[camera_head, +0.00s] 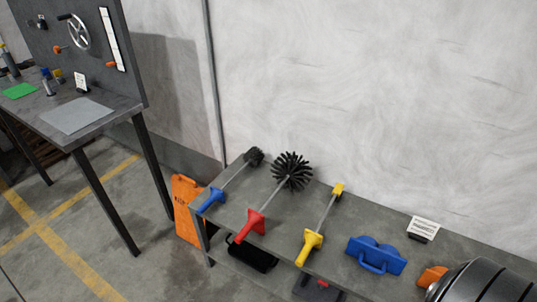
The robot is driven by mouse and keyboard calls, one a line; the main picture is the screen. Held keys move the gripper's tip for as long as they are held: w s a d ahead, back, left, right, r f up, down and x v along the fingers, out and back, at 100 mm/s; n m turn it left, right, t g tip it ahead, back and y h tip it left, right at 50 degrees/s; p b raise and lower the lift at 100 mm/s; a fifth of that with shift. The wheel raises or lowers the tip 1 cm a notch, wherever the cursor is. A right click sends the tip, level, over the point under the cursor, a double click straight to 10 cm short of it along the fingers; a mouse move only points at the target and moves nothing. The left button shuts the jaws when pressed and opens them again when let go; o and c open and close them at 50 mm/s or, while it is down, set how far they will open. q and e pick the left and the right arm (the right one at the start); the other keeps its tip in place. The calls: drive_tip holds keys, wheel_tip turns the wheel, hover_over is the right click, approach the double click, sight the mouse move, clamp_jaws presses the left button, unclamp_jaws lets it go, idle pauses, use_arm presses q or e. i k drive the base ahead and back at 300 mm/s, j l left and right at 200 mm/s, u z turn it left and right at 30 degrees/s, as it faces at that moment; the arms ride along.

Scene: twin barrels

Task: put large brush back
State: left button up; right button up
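The large brush (292,171) has a round head of black bristles, a grey rod and a red handle (249,225). It lies on the low grey bench (350,221) along the wall, its head toward the wall and its handle at the front edge. To its left lies a smaller black-bristled brush (254,157) with a blue handle (211,199). To its right lies a tool with a yellow handle (311,244) and a small yellow head (338,190). Neither of my grippers is in view.
A blue handled tool (376,256), a white card (423,229) and an orange item (431,276) are further right. A dark ringed cylinder (487,283) fills the lower right corner. An orange panel (186,208) stands at the bench's left end. A taller workbench (77,115) is at left.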

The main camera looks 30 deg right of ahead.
sight(293, 172)
drive_tip(key=z, duration=1.1)
